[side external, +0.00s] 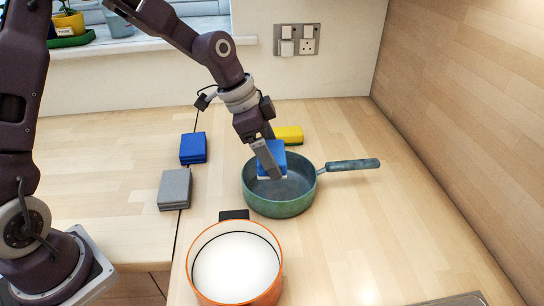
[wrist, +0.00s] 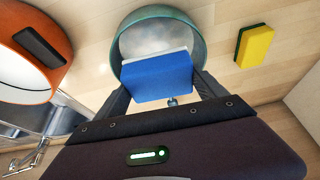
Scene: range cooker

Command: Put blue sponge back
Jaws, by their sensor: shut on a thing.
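A blue sponge (side external: 271,157) with a pale underside is held in my gripper (side external: 268,160), over the green pan (side external: 280,205). In the wrist view the same blue sponge (wrist: 158,78) sits between the two fingers of my gripper (wrist: 160,85), with the pan (wrist: 195,28) beyond it. How far the sponge is above the pan floor is hard to tell. A second blue block (side external: 193,148) lies on the counter to the left of the pan, beside a grey block (side external: 174,189).
A yellow sponge (side external: 289,135) lies behind the pan. An orange pot (side external: 270,290) with a white inside stands in front. The pan's handle (side external: 352,165) points right. A wall with sockets (side external: 296,40) is at the back. The counter to the right is clear.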

